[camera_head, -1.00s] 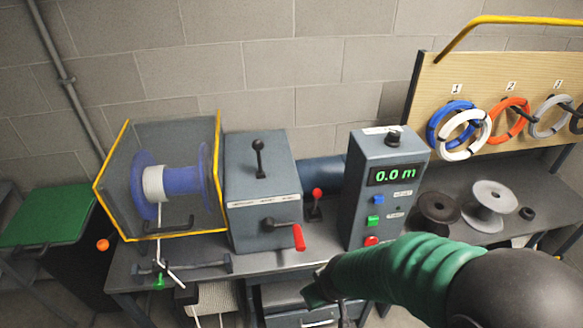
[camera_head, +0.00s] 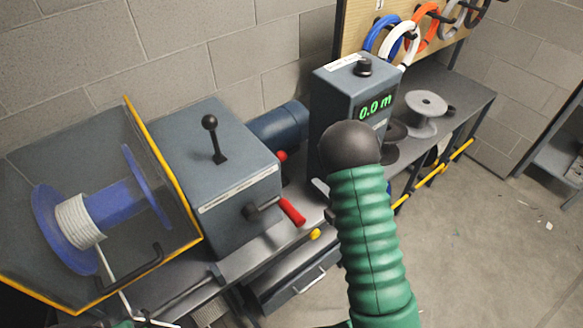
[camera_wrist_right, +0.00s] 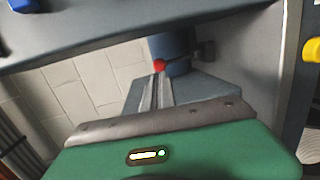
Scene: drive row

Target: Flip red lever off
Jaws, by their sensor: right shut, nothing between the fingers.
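A lever with a red ball knob (camera_head: 282,156) stands between the grey box (camera_head: 215,180) and the meter cabinet, partly hidden. The same red knob shows in the right wrist view (camera_wrist_right: 158,64), just beyond the fingertips. A second, red-handled lever (camera_head: 291,211) slants down from the front of the grey box. My right gripper (camera_wrist_right: 158,80) is shut and empty, its fingers pointing at the red knob. I cannot tell whether they touch it. In the head view my green right arm hides the gripper.
A meter cabinet (camera_head: 345,95) reading 0.0 m stands close behind my right arm. A black-knobbed lever (camera_head: 213,138) tops the grey box. A blue motor (camera_head: 279,127) lies behind. A guarded blue spool (camera_head: 110,205) is at left. Open floor (camera_head: 480,250) lies at right.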

